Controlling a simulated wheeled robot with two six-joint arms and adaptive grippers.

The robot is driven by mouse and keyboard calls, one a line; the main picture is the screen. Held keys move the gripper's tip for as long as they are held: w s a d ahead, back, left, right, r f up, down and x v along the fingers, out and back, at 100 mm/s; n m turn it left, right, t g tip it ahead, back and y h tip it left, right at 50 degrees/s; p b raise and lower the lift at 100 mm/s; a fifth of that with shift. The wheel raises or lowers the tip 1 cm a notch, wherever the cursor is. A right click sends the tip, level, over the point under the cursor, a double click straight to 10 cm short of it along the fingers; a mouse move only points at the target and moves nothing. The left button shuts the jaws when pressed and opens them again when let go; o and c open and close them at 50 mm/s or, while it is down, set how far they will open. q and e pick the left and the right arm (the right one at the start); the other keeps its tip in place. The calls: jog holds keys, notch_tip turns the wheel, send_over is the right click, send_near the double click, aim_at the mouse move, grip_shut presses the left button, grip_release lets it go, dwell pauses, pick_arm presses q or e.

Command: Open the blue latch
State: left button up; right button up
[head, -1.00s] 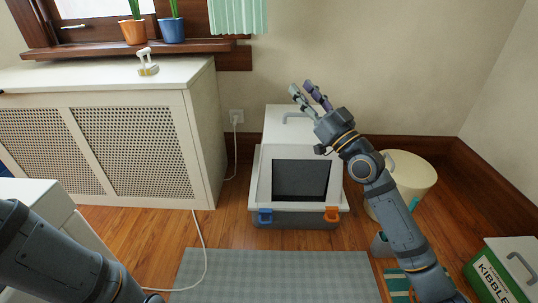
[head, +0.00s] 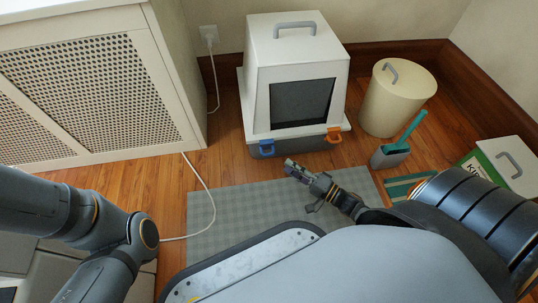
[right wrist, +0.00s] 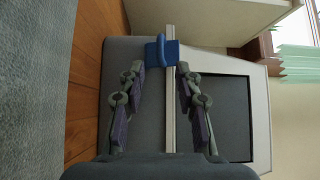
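The blue latch (head: 267,148) is on the front left of the litter box (head: 297,88), at the seam between its white hood and grey base. An orange latch (head: 333,136) is on the front right of the same seam. My right gripper (head: 291,168) is low in front of the box, just right of the blue latch in the head view. In the right wrist view, my right gripper (right wrist: 160,68) is open and empty. The blue latch (right wrist: 161,51) shows between and just beyond its fingertips; contact cannot be told. My left gripper is out of view.
A cream bin (head: 394,100) and a grey holder with a teal handle (head: 390,156) stand right of the box. A white cabinet (head: 95,95) is at left. A grey mat (head: 225,215) and white cord (head: 205,183) lie in front. A kibble box (head: 502,160) is far right.

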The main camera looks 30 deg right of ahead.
jog(key=b+x, duration=0.3)
jog(key=x, duration=0.5)
jog(key=shift+w, duration=0.15)
grip_shut()
